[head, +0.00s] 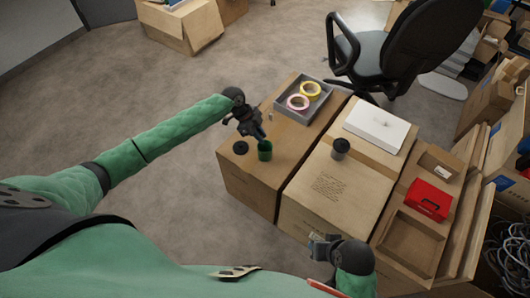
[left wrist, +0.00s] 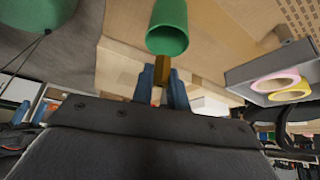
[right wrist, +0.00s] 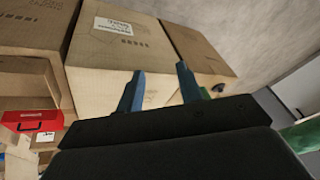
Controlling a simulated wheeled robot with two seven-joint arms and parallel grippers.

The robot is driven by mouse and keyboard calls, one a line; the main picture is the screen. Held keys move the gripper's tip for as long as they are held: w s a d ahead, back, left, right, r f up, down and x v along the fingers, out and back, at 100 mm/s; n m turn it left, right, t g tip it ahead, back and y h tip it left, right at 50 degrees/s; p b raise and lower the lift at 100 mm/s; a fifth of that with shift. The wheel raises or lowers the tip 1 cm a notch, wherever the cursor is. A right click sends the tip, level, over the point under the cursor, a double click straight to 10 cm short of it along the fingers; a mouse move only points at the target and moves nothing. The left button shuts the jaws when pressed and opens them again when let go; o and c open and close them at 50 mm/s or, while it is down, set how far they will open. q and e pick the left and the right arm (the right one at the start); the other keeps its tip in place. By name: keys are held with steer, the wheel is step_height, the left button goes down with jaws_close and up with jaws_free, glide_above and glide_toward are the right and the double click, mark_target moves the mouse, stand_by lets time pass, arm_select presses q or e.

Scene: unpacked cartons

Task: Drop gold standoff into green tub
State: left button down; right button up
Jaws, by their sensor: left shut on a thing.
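The green tub (head: 265,152) stands on the left carton near its front edge. In the left wrist view the tub (left wrist: 168,15) is just beyond my fingertips. My left gripper (head: 262,138) is just above the tub in the head view. In the left wrist view the left gripper (left wrist: 162,82) is shut on the gold standoff (left wrist: 162,68), whose far end shows close to the tub's rim. I cannot tell whether it reaches inside. The standoff is not clear in the head view. My right gripper (head: 318,247) is open and empty, in front of the cartons; its fingers (right wrist: 160,85) stand apart.
A black lid (head: 240,148) lies left of the tub. A grey tray (head: 321,112) with pink tape (head: 297,103) and yellow tape (head: 311,91) sits behind. The middle carton holds a dark cup (head: 340,148) and white box (head: 377,124). A red box (head: 429,198) is at right.

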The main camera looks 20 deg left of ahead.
arm_select(q)
steer(key=c, duration=1.3)
jaws_free()
steer(key=b+v, duration=0.1)
steer(key=v, duration=0.6)
steer(key=shift+a+r, duration=0.2)
steer(key=shift+r, duration=0.15)
arm_select(e)
steer(key=shift+w+a+f+y, duration=0.15)
steer(key=shift+a+f, duration=0.2)
steer(key=shift+a, duration=0.1)
steer(key=shift+w+a+f+y, duration=0.1)
steer(key=shift+a+f+y, duration=0.05)
steer(key=shift+a+f, duration=0.25)
steer(key=shift+d, duration=0.2)
